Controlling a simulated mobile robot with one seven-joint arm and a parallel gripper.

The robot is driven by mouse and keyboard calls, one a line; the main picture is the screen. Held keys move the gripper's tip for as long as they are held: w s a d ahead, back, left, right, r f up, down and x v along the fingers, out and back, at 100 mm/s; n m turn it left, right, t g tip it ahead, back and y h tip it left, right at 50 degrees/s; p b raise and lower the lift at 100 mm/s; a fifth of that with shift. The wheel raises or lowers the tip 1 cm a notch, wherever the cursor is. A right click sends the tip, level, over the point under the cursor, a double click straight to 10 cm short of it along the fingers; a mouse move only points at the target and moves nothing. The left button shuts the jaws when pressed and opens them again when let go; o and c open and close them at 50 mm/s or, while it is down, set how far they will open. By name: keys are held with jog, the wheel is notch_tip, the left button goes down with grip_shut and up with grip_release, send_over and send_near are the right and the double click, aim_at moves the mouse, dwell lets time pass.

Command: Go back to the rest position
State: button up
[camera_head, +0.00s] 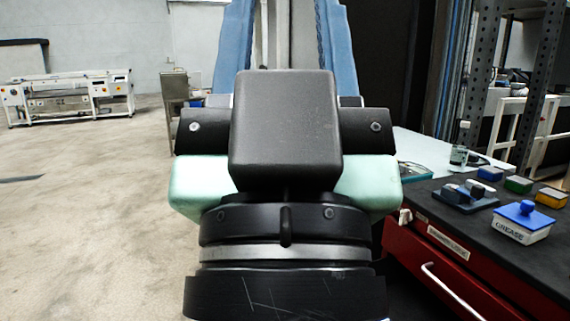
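My gripper (285,20) fills the middle of the camera_head view, seen from behind. Its black and pale green body points away from me, toward the top of the picture. Two blue fingers rise on either side of a clear gap, so it is open. I see nothing held between the visible parts of the fingers. The fingertips are cut off by the top edge.
A red cabinet (432,262) with a dark top stands close at the right. On it are a white grease box with a blue lid (523,221) and several small boxes. A white machine (70,97) stands far left. The left floor is open.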

notch_tip(320, 180, up, 24)
jog(key=p, duration=2.2)
jog(key=shift+a, duration=0.1)
